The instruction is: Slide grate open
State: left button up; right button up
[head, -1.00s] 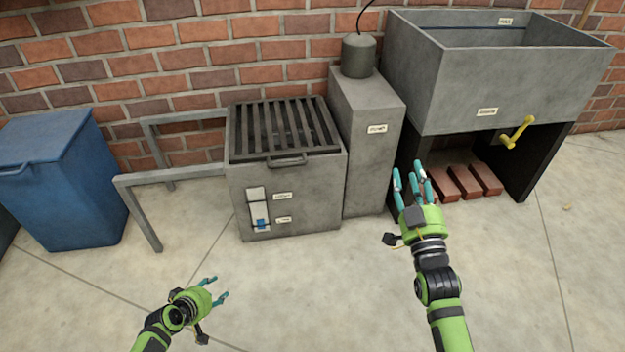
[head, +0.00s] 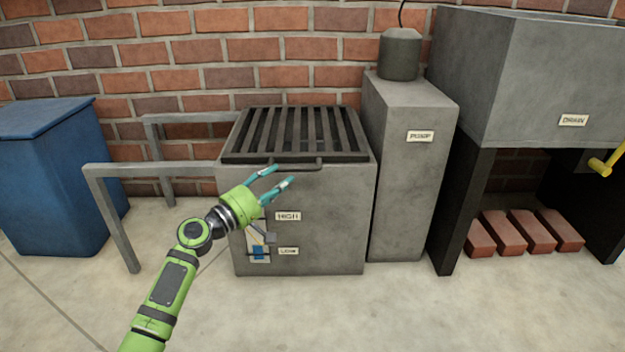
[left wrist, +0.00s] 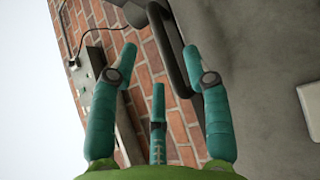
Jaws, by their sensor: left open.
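The dark slatted grate (head: 300,132) lies on top of a grey concrete box (head: 335,215). Its bar handle (head: 298,164) runs along the front edge and also shows in the left wrist view (left wrist: 172,48) as a dark curved bar. My left gripper (head: 277,176), green with teal fingers, is in front of the box just below the left part of the handle. Its fingers are spread and empty. In the left wrist view the handle is just beyond the fingertips, near the right finger; I cannot tell whether they touch. My right gripper is out of view.
A grey metal rail frame (head: 110,172) stands left of the box, with a blue bin (head: 50,180) beyond it. A tall grey block (head: 410,170) labelled PUMP adjoins the right side. A raised basin (head: 545,75) stands over several bricks farther right. The front floor is clear.

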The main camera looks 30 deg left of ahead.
aim_at(296, 169)
pick_arm(q)
jog(key=shift+b+x, duration=0.95)
jog(key=shift+x, duration=2.45)
jog(key=shift+r, duration=0.1)
grip_shut()
